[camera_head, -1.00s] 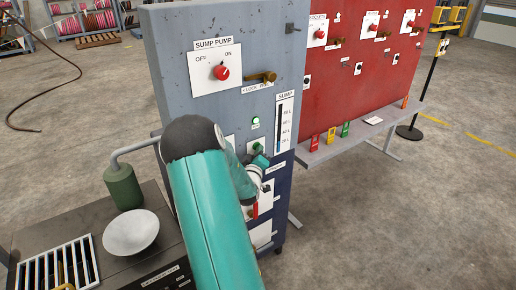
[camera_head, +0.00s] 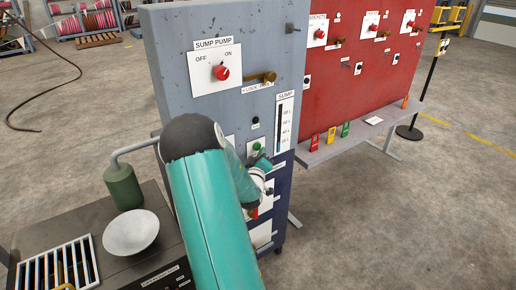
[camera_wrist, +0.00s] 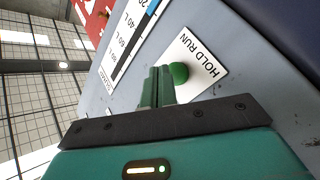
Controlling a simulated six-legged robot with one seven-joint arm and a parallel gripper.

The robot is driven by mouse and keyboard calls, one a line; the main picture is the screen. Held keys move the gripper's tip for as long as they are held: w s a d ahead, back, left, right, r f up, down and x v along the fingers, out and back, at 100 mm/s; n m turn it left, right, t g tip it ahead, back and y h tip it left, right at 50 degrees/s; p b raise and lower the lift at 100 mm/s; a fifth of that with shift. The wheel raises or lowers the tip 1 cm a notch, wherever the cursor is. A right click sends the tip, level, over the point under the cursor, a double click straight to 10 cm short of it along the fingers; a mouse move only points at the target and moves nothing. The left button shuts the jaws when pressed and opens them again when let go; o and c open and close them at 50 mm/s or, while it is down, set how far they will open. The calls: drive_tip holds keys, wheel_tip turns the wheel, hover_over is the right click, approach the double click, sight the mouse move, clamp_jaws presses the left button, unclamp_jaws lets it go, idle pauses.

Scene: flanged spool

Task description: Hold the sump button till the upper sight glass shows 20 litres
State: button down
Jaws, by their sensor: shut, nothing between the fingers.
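The green sump button (camera_head: 257,146) stands on a white HOLD RUN plate low on the grey panel; the wrist view shows it as a green knob (camera_wrist: 179,73). My gripper (camera_wrist: 158,72) is shut and empty. Its fingertips are beside the button, and whether they touch it is unclear; in the head view my arm partly covers this area. The upper sight glass (camera_head: 279,125), labelled SUMP, is right of the button. In the wrist view its blue column (camera_wrist: 151,9) ends near the 40 L mark, apparently on the 20 L side; the exact reading is unclear.
The small lamp (camera_head: 255,122) above the button is dark. A SUMP PUMP switch (camera_head: 221,73) and a brass handle (camera_head: 262,77) sit above. A bench with a white bowl (camera_head: 131,232) and green canister (camera_head: 123,186) stands left. A red panel (camera_head: 370,70) stands right.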

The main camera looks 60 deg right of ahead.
drive_tip(key=shift+s+a, duration=0.35)
drive_tip(key=shift+s, duration=0.4)
drive_tip(key=shift+s+a, duration=0.4)
drive_tip(key=shift+s, duration=0.35)
drive_tip(key=shift+s+a, duration=0.35)
drive_tip(key=shift+s, duration=0.4)
